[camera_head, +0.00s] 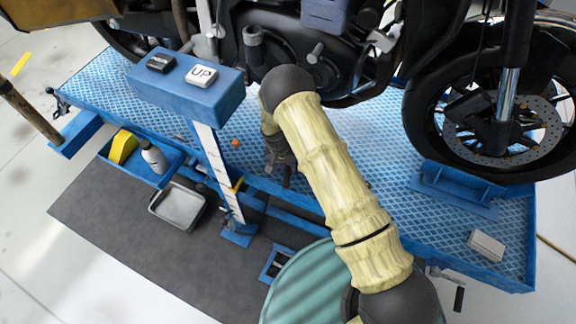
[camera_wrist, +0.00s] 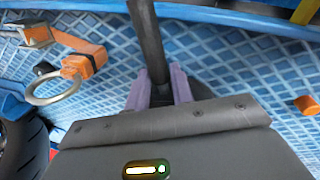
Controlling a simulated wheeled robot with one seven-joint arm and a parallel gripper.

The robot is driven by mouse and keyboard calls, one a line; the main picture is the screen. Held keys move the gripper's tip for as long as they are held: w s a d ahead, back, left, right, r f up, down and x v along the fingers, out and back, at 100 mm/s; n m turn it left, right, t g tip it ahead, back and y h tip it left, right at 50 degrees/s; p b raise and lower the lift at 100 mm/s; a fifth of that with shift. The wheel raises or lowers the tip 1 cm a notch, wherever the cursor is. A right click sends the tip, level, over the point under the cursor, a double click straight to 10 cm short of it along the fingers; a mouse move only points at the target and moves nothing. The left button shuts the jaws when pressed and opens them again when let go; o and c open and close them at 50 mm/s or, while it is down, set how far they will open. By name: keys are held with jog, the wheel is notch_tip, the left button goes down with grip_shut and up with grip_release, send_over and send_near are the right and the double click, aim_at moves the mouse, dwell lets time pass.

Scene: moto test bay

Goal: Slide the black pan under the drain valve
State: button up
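A pan (camera_head: 178,205) lies on the dark floor mat, left of the blue post. Its inside looks grey and its rim dark. My gripper (camera_head: 283,165) is over the blue platform below the motorcycle's engine, well right of the pan and apart from it. In the wrist view its two purple fingers (camera_wrist: 159,85) lie close on both sides of a dark rod (camera_wrist: 148,35) and look shut on it. The rod's other end is out of that view. The pan is not in the wrist view. I cannot make out the drain valve; my arm covers part of the engine (camera_head: 315,55).
The blue platform (camera_head: 390,140) carries the motorcycle. A blue post with an UP button (camera_head: 202,76) stands between pan and gripper. A blue tray (camera_head: 150,175) holds a bottle and a yellow item. A green ribbed round thing (camera_head: 300,285) stands at the front. The mat (camera_head: 130,245) has free room.

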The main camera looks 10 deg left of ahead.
jog(key=o, duration=0.4)
jog(key=shift+s, duration=0.1)
jog(key=r, duration=0.4)
jog(key=a+r, duration=0.1)
jog(key=r, duration=0.3)
jog(key=a+r, duration=0.1)
jog(key=r, duration=0.2)
jog(key=shift+a+r, duration=0.15)
jog(key=shift+r, duration=0.25)
